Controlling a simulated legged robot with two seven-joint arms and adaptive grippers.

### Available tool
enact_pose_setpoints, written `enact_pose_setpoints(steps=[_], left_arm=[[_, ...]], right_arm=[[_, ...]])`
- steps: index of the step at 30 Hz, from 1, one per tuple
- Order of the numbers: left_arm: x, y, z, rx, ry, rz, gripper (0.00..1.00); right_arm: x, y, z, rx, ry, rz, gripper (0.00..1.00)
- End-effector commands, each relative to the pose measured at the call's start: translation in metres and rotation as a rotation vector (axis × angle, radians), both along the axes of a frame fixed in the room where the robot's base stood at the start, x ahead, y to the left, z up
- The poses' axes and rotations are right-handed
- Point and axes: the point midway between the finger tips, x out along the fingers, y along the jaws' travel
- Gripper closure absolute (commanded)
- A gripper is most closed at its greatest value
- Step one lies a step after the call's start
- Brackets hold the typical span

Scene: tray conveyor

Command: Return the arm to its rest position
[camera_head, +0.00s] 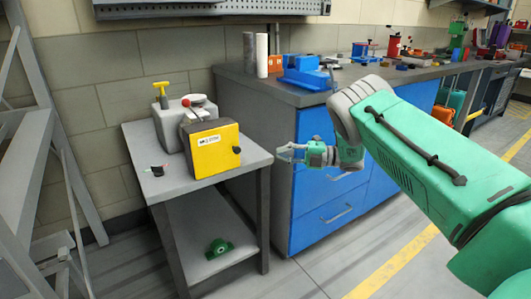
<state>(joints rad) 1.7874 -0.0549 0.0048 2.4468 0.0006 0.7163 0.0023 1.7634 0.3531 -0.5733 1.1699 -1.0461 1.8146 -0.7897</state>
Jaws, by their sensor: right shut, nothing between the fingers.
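My right arm comes in from the right edge and reaches toward the middle of the view. Its right gripper (291,153) is shut and empty, pointing left. It is in the air in front of the blue drawer cabinet (324,196), to the right of the small grey table (219,180). I see nothing touching the fingers. My left gripper is not in view.
The table carries a yellow box (213,149) with a black knob and a grey machine with a yellow-handled tool. A green part (219,248) lies on the lower shelf. A dark worktop (290,94) holds several tools. Grey frames stand left. Floor in front is open.

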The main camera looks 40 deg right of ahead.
Motion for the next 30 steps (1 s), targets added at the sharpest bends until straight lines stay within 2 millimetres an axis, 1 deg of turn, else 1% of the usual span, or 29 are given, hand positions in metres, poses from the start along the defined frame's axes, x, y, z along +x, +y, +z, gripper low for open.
enact_pose_setpoints(steps=[3,8,11,12,14,16,17,18,20,21,23,24,26,27,29,30], left_arm=[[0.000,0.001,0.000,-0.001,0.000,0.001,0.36],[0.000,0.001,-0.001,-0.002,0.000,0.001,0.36],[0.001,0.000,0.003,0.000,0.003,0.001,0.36],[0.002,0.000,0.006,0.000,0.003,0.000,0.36],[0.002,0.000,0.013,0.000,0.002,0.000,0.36],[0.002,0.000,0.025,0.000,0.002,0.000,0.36],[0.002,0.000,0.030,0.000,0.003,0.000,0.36],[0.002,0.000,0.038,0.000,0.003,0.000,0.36],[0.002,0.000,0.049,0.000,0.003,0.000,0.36],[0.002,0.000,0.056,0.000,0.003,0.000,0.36],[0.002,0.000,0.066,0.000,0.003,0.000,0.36],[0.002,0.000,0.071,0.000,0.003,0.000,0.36],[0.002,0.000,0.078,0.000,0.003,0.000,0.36],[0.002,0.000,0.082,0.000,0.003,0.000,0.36],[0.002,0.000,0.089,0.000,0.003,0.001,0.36],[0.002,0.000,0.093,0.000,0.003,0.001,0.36]], right_arm=[[-0.004,-0.004,0.000,-0.001,0.001,0.000,1.00],[-0.005,-0.004,0.000,-0.001,0.001,0.000,1.00],[-0.003,-0.001,-0.002,0.022,0.028,-0.027,1.00],[-0.002,0.002,-0.005,0.048,0.055,-0.060,1.00],[0.002,0.010,-0.014,0.109,0.124,-0.133,1.00],[0.002,0.023,-0.031,0.210,0.251,-0.257,1.00],[-0.001,0.030,-0.041,0.260,0.321,-0.320,1.00],[-0.007,0.041,-0.057,0.330,0.424,-0.409,1.00],[-0.026,0.060,-0.083,0.433,0.597,-0.547,1.00],[-0.045,0.074,-0.101,0.493,0.716,-0.639,1.00],[-0.079,0.095,-0.125,0.569,0.888,-0.773,1.00],[-0.104,0.108,-0.139,0.606,0.990,-0.855,1.00],[-0.144,0.125,-0.154,0.648,1.133,-0.970,1.00],[-0.171,0.137,-0.162,0.668,1.222,-1.046,1.00],[-0.215,0.152,-0.169,0.686,1.346,-1.158,1.00],[-0.243,0.161,-0.171,0.692,1.421,-1.229,1.00]])
